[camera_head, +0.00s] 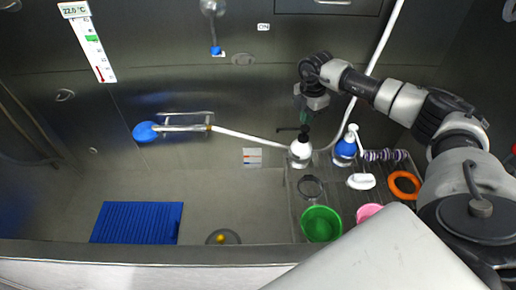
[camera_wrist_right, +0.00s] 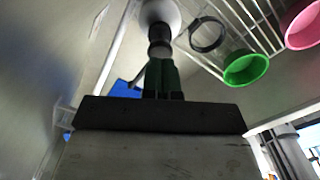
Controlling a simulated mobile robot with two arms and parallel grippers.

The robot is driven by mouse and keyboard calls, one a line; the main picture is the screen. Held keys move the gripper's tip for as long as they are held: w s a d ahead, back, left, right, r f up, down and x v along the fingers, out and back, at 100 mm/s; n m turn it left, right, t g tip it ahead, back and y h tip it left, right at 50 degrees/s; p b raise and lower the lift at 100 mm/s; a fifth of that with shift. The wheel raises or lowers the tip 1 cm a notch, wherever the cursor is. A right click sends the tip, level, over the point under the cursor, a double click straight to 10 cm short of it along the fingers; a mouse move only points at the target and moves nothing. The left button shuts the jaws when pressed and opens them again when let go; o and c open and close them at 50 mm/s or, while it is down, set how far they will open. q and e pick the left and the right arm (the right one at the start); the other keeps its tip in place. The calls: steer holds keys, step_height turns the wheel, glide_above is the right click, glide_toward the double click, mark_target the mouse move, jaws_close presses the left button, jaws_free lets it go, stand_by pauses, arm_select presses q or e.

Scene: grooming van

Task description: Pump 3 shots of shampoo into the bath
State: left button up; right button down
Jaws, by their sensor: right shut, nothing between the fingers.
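A white pump bottle (camera_head: 300,151) with a black pump head (camera_head: 304,134) stands on a rack beside the bath; its spout points left. A blue bottle (camera_head: 346,149) with a white pump stands to its right. I cannot read which one is shampoo. My right gripper (camera_head: 304,119) is shut and empty, pointing down at the black pump head. In the right wrist view its green fingers (camera_wrist_right: 161,78) meet or nearly meet the pump head (camera_wrist_right: 160,40), with the white bottle (camera_wrist_right: 160,12) beyond. The bath floor (camera_head: 215,205) lies to the left. My left gripper is out of view.
On the slatted rack (camera_head: 297,205) are a green bowl (camera_head: 321,224), a dark ring (camera_head: 310,187), a white brush (camera_head: 361,181), a purple coil (camera_head: 385,155), an orange ring (camera_head: 404,185) and a pink container (camera_head: 368,212). A blue mat (camera_head: 136,222) lies in the bath. A hose shower (camera_head: 146,132) hangs on the wall.

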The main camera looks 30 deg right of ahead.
mark_target(306, 127)
stand_by(0.4)
steer(key=shift+f+b, duration=1.15)
steer(key=shift+f, duration=0.7)
steer(key=shift+s, duration=0.1)
steer(key=shift+r, duration=0.1)
steer(key=shift+r+p, duration=1.65)
steer(key=shift+r, duration=0.15)
steer(key=shift+f, duration=0.15)
